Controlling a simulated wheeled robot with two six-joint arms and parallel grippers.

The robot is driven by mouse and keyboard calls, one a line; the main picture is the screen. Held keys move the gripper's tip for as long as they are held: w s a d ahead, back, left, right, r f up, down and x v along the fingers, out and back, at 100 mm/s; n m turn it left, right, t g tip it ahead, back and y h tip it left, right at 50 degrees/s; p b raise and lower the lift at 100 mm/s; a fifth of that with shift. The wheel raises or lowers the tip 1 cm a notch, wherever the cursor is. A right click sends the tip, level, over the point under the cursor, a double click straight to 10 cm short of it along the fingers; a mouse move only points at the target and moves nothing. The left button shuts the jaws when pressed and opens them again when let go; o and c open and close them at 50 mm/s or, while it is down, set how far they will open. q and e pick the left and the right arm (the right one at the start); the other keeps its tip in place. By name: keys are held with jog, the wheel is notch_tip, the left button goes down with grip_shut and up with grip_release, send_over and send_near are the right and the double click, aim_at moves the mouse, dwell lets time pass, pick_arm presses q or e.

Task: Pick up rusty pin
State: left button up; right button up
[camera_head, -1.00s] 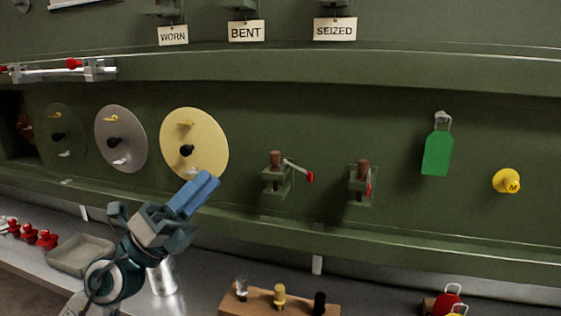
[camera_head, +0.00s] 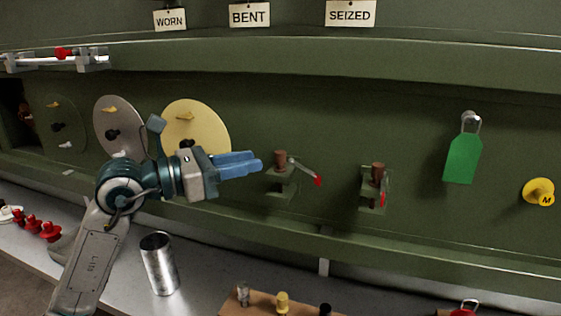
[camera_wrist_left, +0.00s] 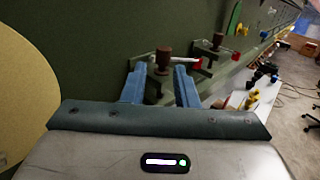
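A rusty brown pin (camera_head: 281,159) stands upright in a small green wall bracket (camera_head: 284,183) with a red-tipped lever (camera_head: 306,171). A second brown pin (camera_head: 378,171) stands in a similar bracket to the right. My left gripper (camera_head: 258,162) points right at the first pin, just short of it. In the left wrist view the blue fingers (camera_wrist_left: 160,84) are apart with nothing gripped. The first pin (camera_wrist_left: 163,61) shows in line with the gap, beyond the tips; the second pin (camera_wrist_left: 217,40) is farther back. My right gripper is out of view.
Round discs, including a yellow one (camera_head: 208,128), hang on the wall behind my left arm. A metal cup (camera_head: 159,264) and a wooden block (camera_head: 262,302) with small plugs stand on the bench below. A green tag (camera_head: 463,157) hangs to the right.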

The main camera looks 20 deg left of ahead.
aim_at(281, 162)
pick_arm(q)
jog(key=shift+p+x, duration=0.4)
jog(key=shift+x, duration=0.75)
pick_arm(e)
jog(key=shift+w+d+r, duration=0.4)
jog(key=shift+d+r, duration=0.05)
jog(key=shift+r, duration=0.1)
pick_arm(q)
jog(key=p+x, duration=0.2)
jog(key=x, duration=0.1)
jog(key=shift+d, duration=0.35)
jog(key=shift+w+d+p, duration=0.4)
jog(key=shift+w+d, duration=0.05)
jog(key=shift+w+d+f, duration=0.1)
jog(key=shift+f, duration=0.05)
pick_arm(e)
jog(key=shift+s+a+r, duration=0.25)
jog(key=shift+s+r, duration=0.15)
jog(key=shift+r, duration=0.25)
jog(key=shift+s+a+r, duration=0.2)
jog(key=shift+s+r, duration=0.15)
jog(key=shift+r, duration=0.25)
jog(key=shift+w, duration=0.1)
pick_arm(q)
grip_shut()
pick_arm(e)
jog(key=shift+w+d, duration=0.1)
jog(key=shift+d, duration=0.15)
